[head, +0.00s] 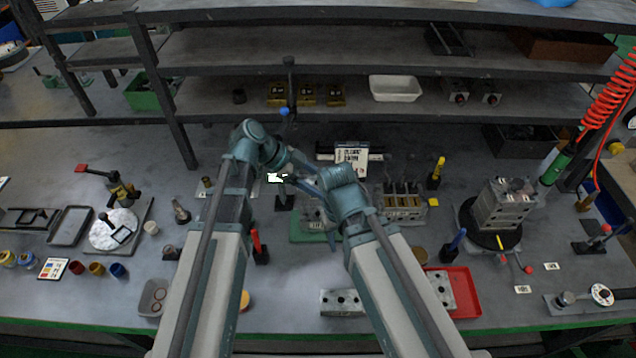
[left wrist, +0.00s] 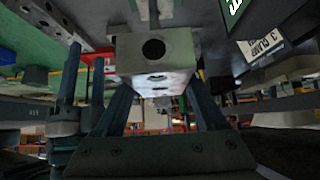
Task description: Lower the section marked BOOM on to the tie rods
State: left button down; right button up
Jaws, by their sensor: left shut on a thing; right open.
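In the left wrist view a grey metal block with a round dark hole (left wrist: 155,62) is between the fingers of my left gripper (left wrist: 157,92). The gripper is shut on it. No BOOM mark is legible on the faces I see. In the head view the left gripper and its block are mostly hidden behind my arms. I cannot make out the tie rods clearly.
A rack with several grey sections (head: 403,200) stands right of the arms. A red tray (head: 462,290) is nearer the front. Upright red (head: 257,245) and blue (head: 456,240) handled tools flank the work area. A block stack (head: 502,205) stands on a dark disc further right.

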pick_arm(q)
jog(key=shift+f+b, duration=3.45)
jog(key=shift+f, duration=0.1)
pick_arm(e)
jog(key=shift+f, duration=3.55)
pick_arm(q)
grip_release()
jog(key=shift+r, duration=0.1)
jog(key=shift+w+a+r, duration=0.1)
pick_arm(e)
jog(key=shift+r, duration=0.2)
pick_arm(q)
jog(key=p+v, duration=1)
jog(key=v, duration=0.3)
jog(key=shift+a+r, duration=0.15)
jog(key=shift+a, duration=0.1)
pick_arm(e)
notch_tip(320, 180, up, 10)
jog(key=shift+f, duration=0.25)
pick_arm(q)
jog(key=shift+s, duration=0.2)
